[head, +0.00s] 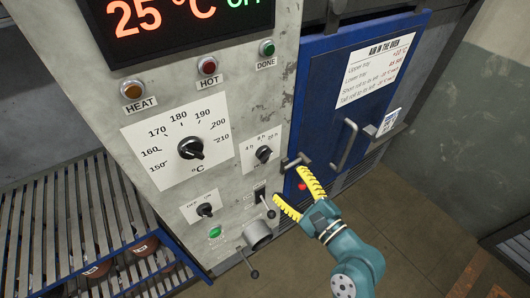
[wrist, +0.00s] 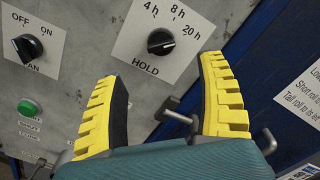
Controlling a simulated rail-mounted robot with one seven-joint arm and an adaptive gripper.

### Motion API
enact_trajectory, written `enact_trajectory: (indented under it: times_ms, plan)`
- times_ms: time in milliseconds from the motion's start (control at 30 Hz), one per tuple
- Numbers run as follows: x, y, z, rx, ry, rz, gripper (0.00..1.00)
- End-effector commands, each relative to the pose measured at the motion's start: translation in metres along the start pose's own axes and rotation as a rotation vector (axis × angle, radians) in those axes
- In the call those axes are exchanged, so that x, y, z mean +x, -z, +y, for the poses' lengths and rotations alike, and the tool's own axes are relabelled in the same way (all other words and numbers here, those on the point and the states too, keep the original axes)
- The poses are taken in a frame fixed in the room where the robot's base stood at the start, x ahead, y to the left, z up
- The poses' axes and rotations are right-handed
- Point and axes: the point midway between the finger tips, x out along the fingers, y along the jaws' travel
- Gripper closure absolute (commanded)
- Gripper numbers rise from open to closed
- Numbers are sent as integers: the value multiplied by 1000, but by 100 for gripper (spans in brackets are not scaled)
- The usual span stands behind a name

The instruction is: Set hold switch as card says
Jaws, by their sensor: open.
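The hold switch (head: 264,155) is a small black knob on a white plate on the grey panel. In the wrist view the hold knob (wrist: 160,41) sits under the marks 4 h, 8 h and 20 h, above the word HOLD. Its pointer seems turned right, towards the 20 h side. My gripper (head: 290,185) is open and empty, its yellow fingers below the knob in the head view. In the wrist view the open fingertips (wrist: 163,70) straddle the space just below the knob, apart from it. A printed card (head: 374,73) is on the blue door; its small text is mostly unreadable.
A temperature dial (head: 190,148) and a fan switch (head: 204,210) are left of the hold knob. A door latch (head: 298,161) and door handle (head: 346,145) stick out near my fingers. A lever (head: 267,205) juts out below. A slatted rack (head: 70,230) stands left.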

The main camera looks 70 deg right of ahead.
Motion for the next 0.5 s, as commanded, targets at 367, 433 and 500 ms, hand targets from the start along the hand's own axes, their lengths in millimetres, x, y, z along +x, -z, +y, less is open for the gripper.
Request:
enact_trajectory:
  times_ms: [367,433,500]
  plan:
    - [89,-2,-1,-4,0,-3,27]
    - [100,-1,0,-3,0,-1,27]
    - [106,-1,0,-4,-1,0,27]
